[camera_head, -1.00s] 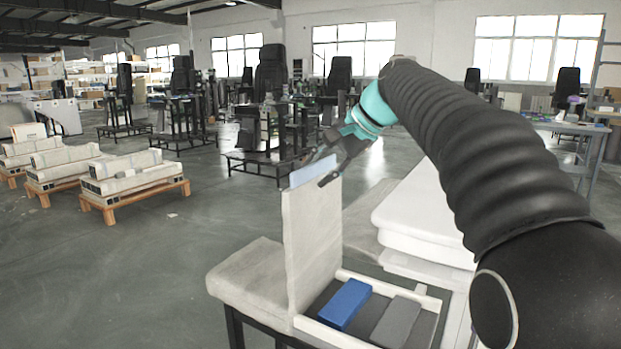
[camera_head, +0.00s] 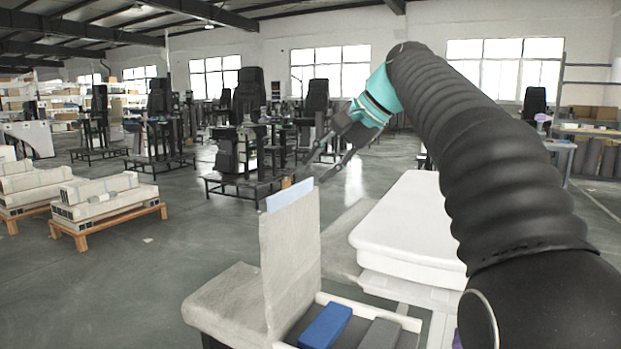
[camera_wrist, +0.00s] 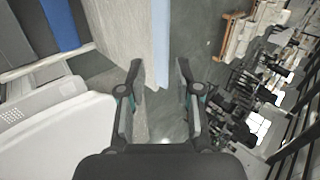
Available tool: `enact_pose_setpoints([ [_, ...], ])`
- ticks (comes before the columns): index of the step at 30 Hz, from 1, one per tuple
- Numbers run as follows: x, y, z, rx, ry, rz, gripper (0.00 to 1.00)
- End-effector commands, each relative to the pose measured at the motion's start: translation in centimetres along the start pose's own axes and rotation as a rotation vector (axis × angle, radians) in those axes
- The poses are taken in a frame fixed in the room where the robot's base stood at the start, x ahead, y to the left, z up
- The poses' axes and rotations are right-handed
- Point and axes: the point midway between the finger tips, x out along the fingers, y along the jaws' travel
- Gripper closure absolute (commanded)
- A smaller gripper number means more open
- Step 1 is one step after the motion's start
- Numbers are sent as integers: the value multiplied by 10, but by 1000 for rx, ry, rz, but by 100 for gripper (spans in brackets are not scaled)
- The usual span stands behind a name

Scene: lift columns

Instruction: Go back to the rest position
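My gripper (camera_head: 322,168) is open and empty in the head view, raised just above and to the right of the top of an upright grey panel (camera_head: 290,250). A light blue piece (camera_head: 290,194) stands along the panel's top edge, apart from my fingers. In the wrist view my two fingers (camera_wrist: 158,92) are spread with nothing between them. The light blue piece (camera_wrist: 161,45) and the panel (camera_wrist: 122,35) show just beyond them there.
A tray beside the panel holds a blue block (camera_head: 325,326) and a grey block (camera_head: 380,334). A white rounded top (camera_head: 415,225) stands to the right. Pallets with pale beams (camera_head: 105,203) are at the left. Open floor lies between, with black column stands (camera_head: 250,150) behind.

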Motion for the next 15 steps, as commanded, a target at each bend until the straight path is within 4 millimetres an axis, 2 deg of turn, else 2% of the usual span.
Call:
enact_pose_setpoints([
  [2,0,-2,-7,-40,30,-9,67],
  [5,16,13,-24,-84,73,20,67],
  [9,44,49,-39,-118,101,90,67],
  [12,56,77,-38,-154,122,145,67],
  [15,67,109,-29,-200,142,210,67],
])
